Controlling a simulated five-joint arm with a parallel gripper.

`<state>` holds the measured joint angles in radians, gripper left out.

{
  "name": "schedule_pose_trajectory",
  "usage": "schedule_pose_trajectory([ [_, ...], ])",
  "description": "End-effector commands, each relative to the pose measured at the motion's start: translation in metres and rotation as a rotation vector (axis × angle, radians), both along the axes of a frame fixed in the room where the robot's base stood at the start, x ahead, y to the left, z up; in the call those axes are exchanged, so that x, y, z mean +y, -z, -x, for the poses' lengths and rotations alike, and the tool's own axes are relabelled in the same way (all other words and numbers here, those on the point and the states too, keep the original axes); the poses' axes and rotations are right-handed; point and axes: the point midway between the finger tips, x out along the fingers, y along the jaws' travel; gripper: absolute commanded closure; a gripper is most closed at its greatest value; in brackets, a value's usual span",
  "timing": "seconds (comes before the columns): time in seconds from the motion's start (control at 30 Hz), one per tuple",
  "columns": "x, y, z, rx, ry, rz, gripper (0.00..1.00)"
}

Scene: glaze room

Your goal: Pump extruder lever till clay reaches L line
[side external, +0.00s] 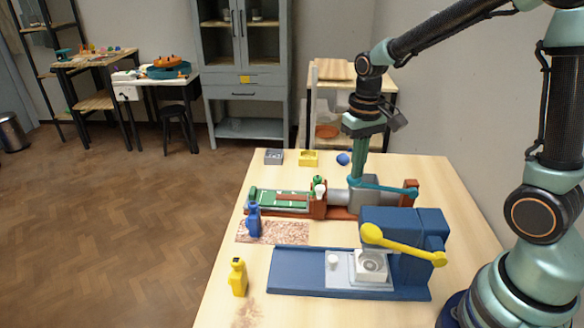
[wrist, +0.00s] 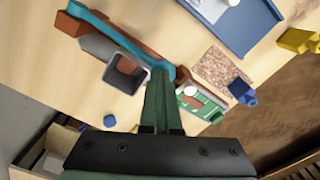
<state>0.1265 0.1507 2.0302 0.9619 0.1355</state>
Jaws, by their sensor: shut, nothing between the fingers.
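The extruder has a reddish-brown base, a grey barrel (side external: 340,198) and a square grey hopper that my gripper partly covers. Its teal lever (side external: 385,189) lies nearly level above the barrel, and it shows in the wrist view (wrist: 120,38). A reddish-brown clay strand (side external: 292,197) lies on the green tray (side external: 265,206) left of the barrel. White marks show on the tray, but I cannot read which is L. My gripper (side external: 356,180) is shut and empty, pointing down at the lever's free end; it also shows in the wrist view (wrist: 160,72). I cannot tell whether they touch.
A blue machine (side external: 310,268) with a yellow lever (side external: 405,247) stands in front of the extruder. A blue bottle (side external: 254,222) stands on a speckled mat (side external: 285,233), and a yellow bottle (side external: 238,280) at the left edge.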

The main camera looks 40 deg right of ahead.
Motion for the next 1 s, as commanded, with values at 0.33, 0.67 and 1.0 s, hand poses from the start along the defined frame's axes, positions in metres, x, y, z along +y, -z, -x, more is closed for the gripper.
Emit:
schedule_pose_trajectory([
  [0.33,0.0,-0.029,-0.001,-0.004,0.0,0.001,1.0],
  [0.67,0.0,-0.039,0.0,-0.002,0.0,0.001,1.0],
  [1.0,0.0,-0.039,0.0,-0.001,0.0,0.0,1.0],
])
